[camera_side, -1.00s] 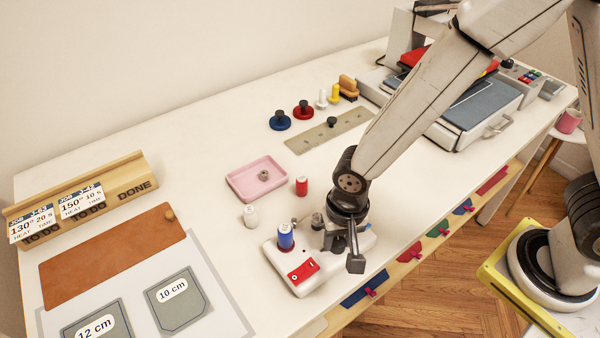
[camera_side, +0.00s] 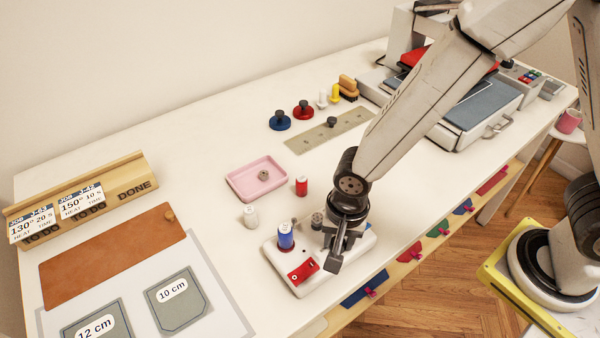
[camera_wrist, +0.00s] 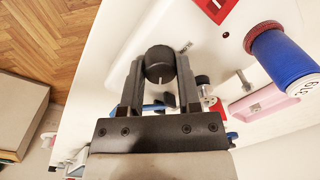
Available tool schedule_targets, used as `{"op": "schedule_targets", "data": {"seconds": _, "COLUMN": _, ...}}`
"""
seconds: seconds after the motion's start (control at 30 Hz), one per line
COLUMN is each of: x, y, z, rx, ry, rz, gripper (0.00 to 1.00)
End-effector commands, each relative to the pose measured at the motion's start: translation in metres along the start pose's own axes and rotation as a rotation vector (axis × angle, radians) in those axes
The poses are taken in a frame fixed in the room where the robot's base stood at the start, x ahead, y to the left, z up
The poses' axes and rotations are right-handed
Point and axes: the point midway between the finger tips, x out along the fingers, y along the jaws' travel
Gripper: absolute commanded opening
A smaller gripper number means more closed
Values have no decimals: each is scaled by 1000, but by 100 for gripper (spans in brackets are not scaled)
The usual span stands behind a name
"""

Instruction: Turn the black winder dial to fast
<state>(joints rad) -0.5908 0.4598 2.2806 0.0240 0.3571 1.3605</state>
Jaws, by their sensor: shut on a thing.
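The black winder dial (camera_wrist: 160,64) is a round knob with a white pointer line on the side toward my gripper in the wrist view. It stands on the white winder (camera_side: 273,257), which also has a red switch plate (camera_side: 303,271) and a blue spool (camera_side: 286,235). My gripper (camera_wrist: 160,76) is shut on the dial, one finger on each side. In the side view my gripper (camera_side: 343,243) is over the right part of the winder and hides the dial. I cannot read any speed marks; a small dark mark shows beside the dial in the wrist view.
A red spool (camera_side: 301,186), a white spool (camera_side: 250,216) and a pink tray (camera_side: 238,183) stand behind the winder. Flat pocket pieces (camera_side: 172,303) lie to its left. The table's front edge is close to the winder.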

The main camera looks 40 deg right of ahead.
Motion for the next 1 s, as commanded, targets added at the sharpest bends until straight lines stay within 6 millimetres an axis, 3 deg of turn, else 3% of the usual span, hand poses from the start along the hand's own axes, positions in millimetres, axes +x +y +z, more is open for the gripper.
{"op": "schedule_targets", "data": {"seconds": 0.03, "x": 0, "y": 0, "z": 0, "rx": -1, "ry": -1, "rz": 1, "gripper": 46}}
{"op": "schedule_targets", "data": {"seconds": 0.13, "x": 0, "y": 0, "z": 0, "rx": -1, "ry": 0, "rz": 1, "gripper": 77}}
{"op": "schedule_targets", "data": {"seconds": 0.67, "x": -5, "y": 0, "z": 0, "rx": -1, "ry": 0, "rz": -2, "gripper": 78}}
{"op": "schedule_targets", "data": {"seconds": 1.0, "x": -33, "y": -1, "z": 0, "rx": -1, "ry": 1, "rz": -4, "gripper": 78}}
